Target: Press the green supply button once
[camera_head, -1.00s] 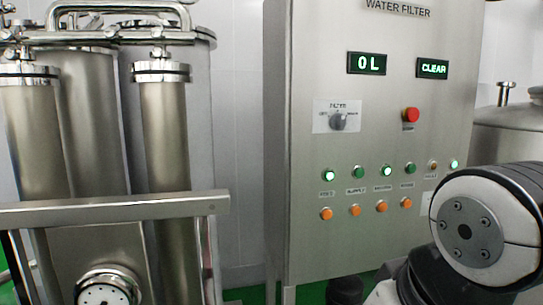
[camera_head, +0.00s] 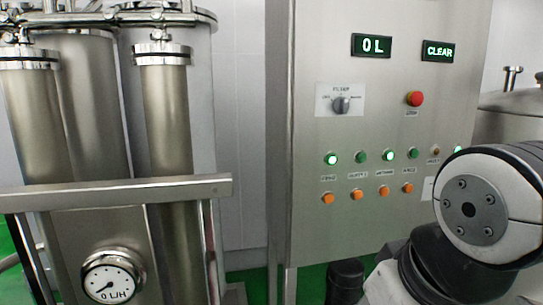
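The water filter panel (camera_head: 310,230) is a steel cabinet front in the middle right of the head view. A row of small round green buttons and lamps runs across it. The second from the left, a darker green supply button (camera_head: 361,156), sits above a small blurred label that seems to read SUPPLY. It looks unlit, while the green ones on either side (camera_head: 332,158) (camera_head: 389,154) glow. An orange button (camera_head: 357,194) sits below its label. My gripper is not in view; only a white and black part of my arm shows at the lower right, in front of the panel's right side.
Steel filter columns (camera_head: 165,110), a rail (camera_head: 120,193) and a gauge (camera_head: 110,277) stand at left. A steel tank (camera_head: 510,125) stands at right.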

